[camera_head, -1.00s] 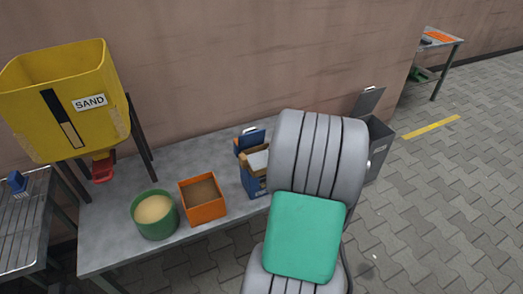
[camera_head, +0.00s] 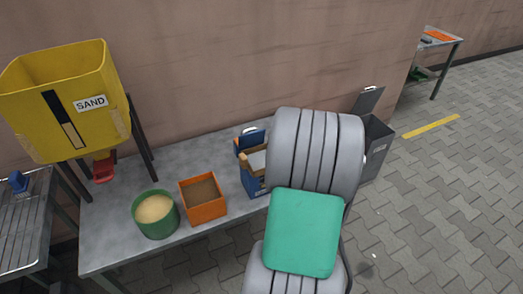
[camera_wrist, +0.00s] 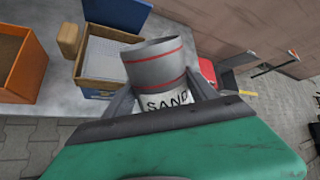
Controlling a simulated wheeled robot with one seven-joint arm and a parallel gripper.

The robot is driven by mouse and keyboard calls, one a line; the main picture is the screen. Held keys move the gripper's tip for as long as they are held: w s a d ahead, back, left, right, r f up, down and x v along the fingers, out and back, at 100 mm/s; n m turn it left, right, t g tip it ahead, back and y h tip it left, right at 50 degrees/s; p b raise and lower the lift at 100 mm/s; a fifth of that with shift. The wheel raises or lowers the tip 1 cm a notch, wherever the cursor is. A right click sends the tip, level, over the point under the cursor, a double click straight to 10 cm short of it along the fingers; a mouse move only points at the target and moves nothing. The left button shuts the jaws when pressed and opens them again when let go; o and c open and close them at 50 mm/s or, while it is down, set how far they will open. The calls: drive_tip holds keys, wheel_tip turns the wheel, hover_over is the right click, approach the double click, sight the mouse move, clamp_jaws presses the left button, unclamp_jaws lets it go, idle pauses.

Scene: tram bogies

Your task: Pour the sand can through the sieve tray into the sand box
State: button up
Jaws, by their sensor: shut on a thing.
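The sand can (camera_wrist: 155,65), a grey can with red bands and a SAND label, is between the fingers of my gripper (camera_wrist: 163,95) in the wrist view. My gripper is shut on it. The can's rim is tilted and its inside is mostly hidden. In the head view my arm hides both can and gripper. An orange square tray with a brown bottom (camera_head: 203,199), perhaps the sieve tray, stands on the grey table; part of it shows in the wrist view (camera_wrist: 20,62). A yellow bin marked SAND (camera_head: 90,103) stands at the back left, perhaps the sand box.
A green round tub of sand (camera_head: 155,214) stands left of the orange tray. A grey lidded bin (camera_head: 377,140) is beyond my arm. A slatted metal table (camera_head: 25,225) is at far left.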

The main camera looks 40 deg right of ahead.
drive_tip(key=shift+w+a+r+n+g+h+p, duration=0.15)
drive_tip(key=shift+r+n+g+p, duration=0.35)
drive_tip(key=shift+p, duration=0.95)
drive_tip(key=shift+w+d+r+n+g+h+p, duration=0.15)
drive_tip(key=shift+r+g+p, duration=0.55)
drive_tip(key=shift+p, duration=0.75)
idle(1.9)
drive_tip(key=shift+w+a+r+n+g, duration=0.15)
drive_tip(key=shift+w+a+n+g, duration=0.2)
drive_tip(key=shift+g, duration=0.25)
idle(0.8)
